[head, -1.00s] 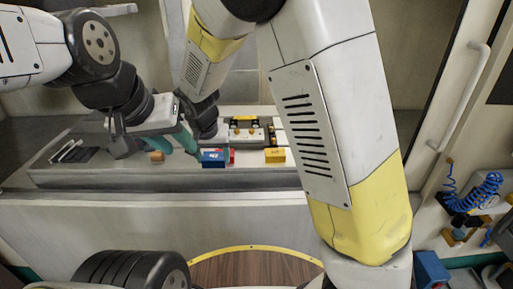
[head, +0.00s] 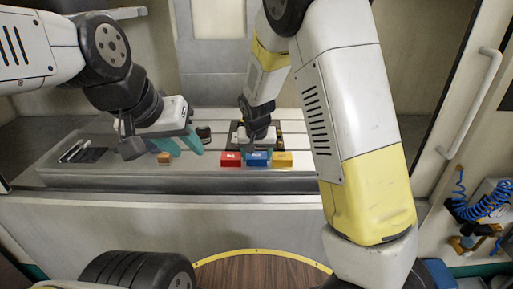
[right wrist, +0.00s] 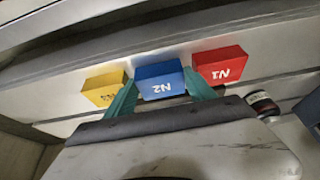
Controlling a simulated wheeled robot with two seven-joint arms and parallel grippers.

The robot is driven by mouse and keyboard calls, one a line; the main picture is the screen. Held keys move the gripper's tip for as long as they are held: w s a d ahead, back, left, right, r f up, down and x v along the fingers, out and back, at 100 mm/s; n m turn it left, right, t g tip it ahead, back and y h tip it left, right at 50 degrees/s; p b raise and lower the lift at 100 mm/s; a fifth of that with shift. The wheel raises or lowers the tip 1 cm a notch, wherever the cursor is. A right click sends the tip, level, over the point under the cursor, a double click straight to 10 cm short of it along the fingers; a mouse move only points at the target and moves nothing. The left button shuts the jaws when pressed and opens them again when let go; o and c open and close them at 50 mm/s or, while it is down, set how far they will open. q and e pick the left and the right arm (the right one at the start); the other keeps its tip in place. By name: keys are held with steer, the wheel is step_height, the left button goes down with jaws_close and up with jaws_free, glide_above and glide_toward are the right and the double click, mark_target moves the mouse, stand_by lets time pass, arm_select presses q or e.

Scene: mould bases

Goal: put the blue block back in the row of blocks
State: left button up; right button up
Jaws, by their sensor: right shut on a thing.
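The blue block (head: 257,159), marked N2, stands in the row between the red block (head: 230,159) and the yellow block (head: 281,159). In the right wrist view the blue block (right wrist: 160,77) has the yellow block (right wrist: 104,88) on its left and the red block (right wrist: 221,66) on its right, with narrow gaps. My right gripper (right wrist: 160,92) is shut on the blue block, one teal finger in each gap. Whether the block's underside touches the surface is hard to tell. My left gripper (head: 181,143) is open and empty, left of the row.
A small orange-brown block (head: 164,158) sits on the grey bench (head: 120,176) below my left gripper. Dark flat pieces (head: 82,152) lie at the bench's left end. A dark cylindrical part (right wrist: 262,104) shows beside the red block in the right wrist view.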

steer(key=shift+f, duration=0.15)
steer(key=o, duration=1.4)
